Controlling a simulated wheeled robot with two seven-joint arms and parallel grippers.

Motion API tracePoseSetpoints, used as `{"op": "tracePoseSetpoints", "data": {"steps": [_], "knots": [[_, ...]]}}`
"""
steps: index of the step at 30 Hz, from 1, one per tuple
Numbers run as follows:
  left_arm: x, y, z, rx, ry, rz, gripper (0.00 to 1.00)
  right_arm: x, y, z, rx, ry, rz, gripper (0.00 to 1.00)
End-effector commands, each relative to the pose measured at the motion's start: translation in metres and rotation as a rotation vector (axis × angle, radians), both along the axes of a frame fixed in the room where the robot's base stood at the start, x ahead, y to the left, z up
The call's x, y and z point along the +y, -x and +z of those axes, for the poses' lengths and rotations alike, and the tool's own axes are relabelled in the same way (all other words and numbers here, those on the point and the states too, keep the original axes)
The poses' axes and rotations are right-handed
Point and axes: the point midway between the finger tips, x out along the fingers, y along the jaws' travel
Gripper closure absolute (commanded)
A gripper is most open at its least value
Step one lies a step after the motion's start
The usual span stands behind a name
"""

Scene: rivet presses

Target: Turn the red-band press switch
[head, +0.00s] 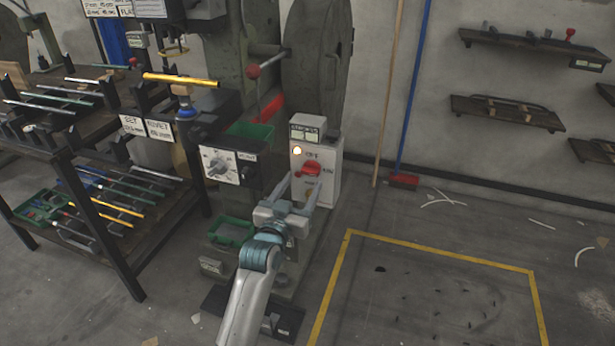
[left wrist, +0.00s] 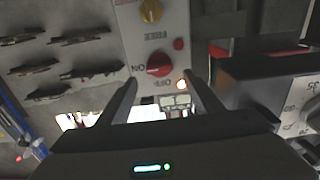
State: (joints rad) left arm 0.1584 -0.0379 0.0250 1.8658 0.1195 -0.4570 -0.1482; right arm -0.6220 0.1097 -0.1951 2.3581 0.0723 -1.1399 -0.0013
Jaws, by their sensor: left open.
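The press switch is a red knob (head: 312,169) on a pale grey control box (head: 328,158) fixed to the press (head: 262,60). A red patch (head: 270,107) shows on the press body. In the left wrist view the red knob (left wrist: 159,65) lies between ON and OFF labels, roughly centred ahead of the fingertips. My left gripper (head: 302,188) is open and empty, its two fingers pointing at the box just below the knob. In the left wrist view my left gripper (left wrist: 160,80) shows no contact with the knob. My right gripper is not in view.
A lit lamp (head: 297,150) is beside the red knob; a yellow knob (left wrist: 151,11) is on the same box. A dial panel (head: 228,163) is to the left. A rack (head: 75,160) with rods stands further left. Yellow-lined floor (head: 440,257) at the right is mostly clear.

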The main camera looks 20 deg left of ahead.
Motion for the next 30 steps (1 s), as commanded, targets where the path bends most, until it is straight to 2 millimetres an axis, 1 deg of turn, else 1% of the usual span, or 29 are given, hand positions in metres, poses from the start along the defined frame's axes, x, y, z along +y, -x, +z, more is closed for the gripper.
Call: {"op": "tracePoseSetpoints", "data": {"steps": [1,3,9,15,23,24,29,30], "knots": [[0.0,-0.01,0.0,-0.001,0.001,0.0,0.41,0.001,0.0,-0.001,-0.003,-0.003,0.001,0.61],[-0.001,-0.021,0.0,-0.001,0.0,0.0,0.41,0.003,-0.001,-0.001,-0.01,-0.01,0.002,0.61],[-0.002,-0.046,0.0,0.0,-0.001,0.0,0.41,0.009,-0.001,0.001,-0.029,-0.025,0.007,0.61],[-0.002,-0.056,0.0,0.0,0.0,0.0,0.41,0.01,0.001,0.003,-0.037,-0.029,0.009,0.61],[-0.002,-0.056,0.0,0.0,0.0,0.0,0.41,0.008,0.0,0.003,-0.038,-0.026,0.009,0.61],[-0.002,-0.056,0.0,0.0,0.0,0.0,0.43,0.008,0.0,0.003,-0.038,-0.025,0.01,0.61],[-0.002,-0.056,0.0,0.001,0.0,0.0,0.81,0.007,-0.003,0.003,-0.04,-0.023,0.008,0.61],[-0.002,-0.056,0.0,0.001,0.0,0.0,0.82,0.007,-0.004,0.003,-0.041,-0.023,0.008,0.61]]}}
